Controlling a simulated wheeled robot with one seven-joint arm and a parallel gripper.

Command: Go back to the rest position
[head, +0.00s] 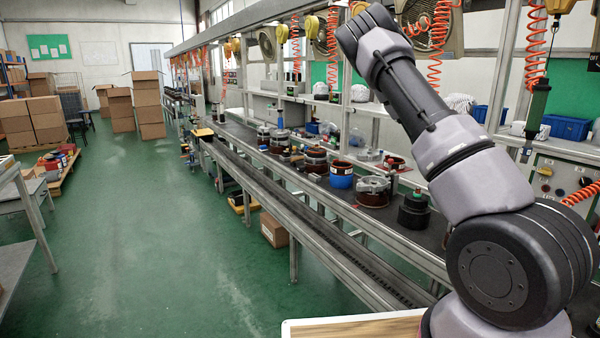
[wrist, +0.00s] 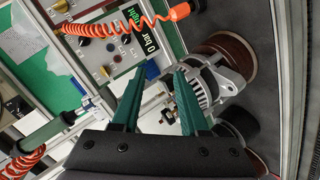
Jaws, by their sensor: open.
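My gripper (wrist: 166,70) shows in the wrist view with its two green fingers apart. Nothing is held between them. Beyond the right finger, a silver alternator housing (wrist: 229,67) and a reddish-brown wound ring (wrist: 235,45) lie on the dark bench; I see no contact with them, though the depth is hard to judge. In the head view my arm rises from the lower right and bends at the top edge. The gripper itself does not show there.
The long workbench (head: 430,233) carries several alternator parts, including a blue-sided ring (head: 341,180) and a black part (head: 414,213). Orange coiled hoses (head: 437,45) and a green hanging tool (head: 537,108) are close to my arm. The green floor (head: 170,240) at left is open.

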